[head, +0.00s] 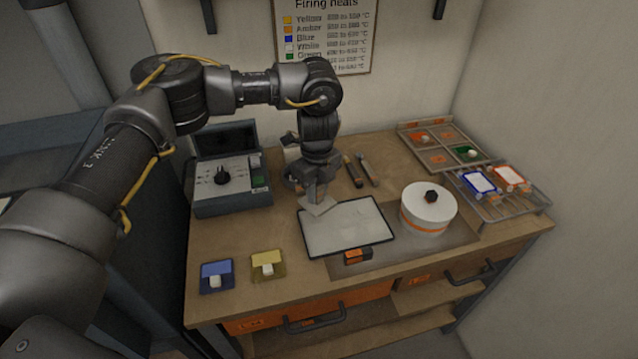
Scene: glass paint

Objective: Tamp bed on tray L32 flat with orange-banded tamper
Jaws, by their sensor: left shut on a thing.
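A dark-rimmed tray (392,236) lies on the bench and holds a pale, nearly white bed (350,228). An orange and black tag (358,256) is at its front edge; I cannot read it. My left gripper (316,190) points down over the tray's back left corner. It is shut on a pale tool with a flat foot (319,207), which is at or just above the bed; I cannot tell if they touch. Its handle is mostly hidden by the fingers, and no orange band shows on it. My right gripper is not in view.
A white round pot with an orange band (428,212) stands right of the tray. A control box (230,190) stands at the left. Blue (216,270) and yellow (268,260) dishes lie in front. Tools (367,168), a divided box (442,148) and a wire rack (505,205) are behind and right.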

